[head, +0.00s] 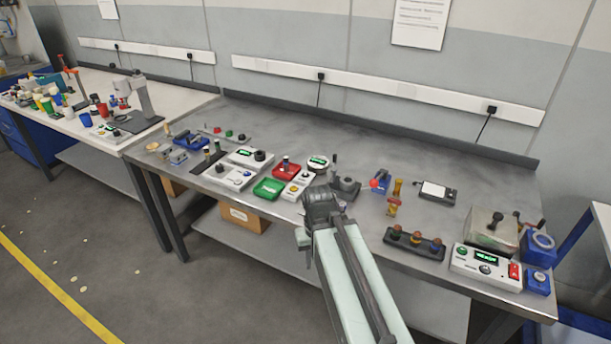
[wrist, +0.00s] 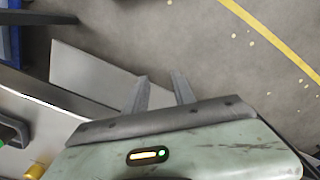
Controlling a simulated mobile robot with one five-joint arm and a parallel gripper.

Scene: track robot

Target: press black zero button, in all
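Small black controls show on several white devices in the head view, and I cannot tell which is the zero button. One white unit (head: 238,184) at the left of the bench has a green display and a dark round control. A white control box (head: 462,267) at the right has a green display, a dark round button (head: 485,270) and a red switch. A small white scale (head: 296,190) stands by the green tray. My gripper (wrist: 161,82) is open and empty, its fingers apart over the floor in the wrist view. No button shows between them.
The grey bench holds a green tray (head: 269,194), a red tray (head: 287,170), a dark rack (head: 413,249) with coloured knobs and a blue block (head: 536,282). A white bench (head: 85,128) with clutter stands further left. The back of the grey bench is mostly clear.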

